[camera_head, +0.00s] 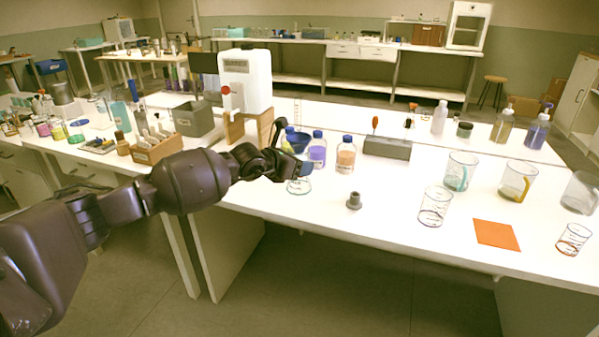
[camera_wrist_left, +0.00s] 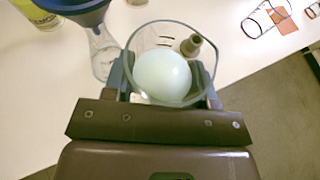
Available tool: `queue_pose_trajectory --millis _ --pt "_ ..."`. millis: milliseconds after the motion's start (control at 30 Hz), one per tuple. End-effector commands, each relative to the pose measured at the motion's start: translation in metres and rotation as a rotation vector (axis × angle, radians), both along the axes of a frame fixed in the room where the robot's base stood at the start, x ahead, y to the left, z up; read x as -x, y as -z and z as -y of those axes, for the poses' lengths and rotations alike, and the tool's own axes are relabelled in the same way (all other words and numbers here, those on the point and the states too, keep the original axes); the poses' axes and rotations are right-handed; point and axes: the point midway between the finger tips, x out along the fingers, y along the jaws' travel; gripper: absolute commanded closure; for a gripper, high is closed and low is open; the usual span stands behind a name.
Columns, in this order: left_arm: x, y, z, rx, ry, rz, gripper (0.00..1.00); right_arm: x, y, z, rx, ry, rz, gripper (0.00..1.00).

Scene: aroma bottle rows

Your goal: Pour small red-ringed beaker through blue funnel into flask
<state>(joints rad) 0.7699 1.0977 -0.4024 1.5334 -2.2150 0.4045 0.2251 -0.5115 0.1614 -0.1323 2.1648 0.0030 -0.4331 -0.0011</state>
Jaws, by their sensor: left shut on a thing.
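My left gripper (camera_head: 302,168) is shut on a clear glass beaker (camera_wrist_left: 140,50), which shows between its fingers in the left wrist view with a pale, whitish content. No red ring shows on this beaker. The blue funnel (camera_wrist_left: 72,10) is just left of the beaker in that view, above a clear glass flask (camera_wrist_left: 103,55). In the head view the blue funnel (camera_head: 298,141) shows right behind my gripper. The gripper hides much of the flask and beaker there; I cannot tell which one the glass edge below it belongs to. My right gripper is out of view.
A grey stopper-like piece (camera_head: 354,202) stands right of my gripper. Bottles with purple (camera_head: 317,150) and orange (camera_head: 346,155) contents stand behind. A beaker (camera_head: 434,206), an orange mat (camera_head: 497,235) and a small red-ringed beaker (camera_head: 573,239) stand further right, with bare table between.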

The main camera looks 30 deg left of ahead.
Motion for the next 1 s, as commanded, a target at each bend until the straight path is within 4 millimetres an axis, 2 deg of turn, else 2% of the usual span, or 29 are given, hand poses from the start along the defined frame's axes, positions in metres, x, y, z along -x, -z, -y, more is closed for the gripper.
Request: queue_pose_trajectory --millis 300,700,1000 --pt "-0.005 -0.004 -0.003 0.003 -0.011 0.001 0.74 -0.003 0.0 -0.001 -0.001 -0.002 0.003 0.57" --pt "0.0 -0.006 0.003 0.022 -0.012 -0.023 0.74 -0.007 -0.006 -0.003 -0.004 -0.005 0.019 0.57" --pt "0.004 -0.007 0.008 0.039 -0.012 -0.045 0.74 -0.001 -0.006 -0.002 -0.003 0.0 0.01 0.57"
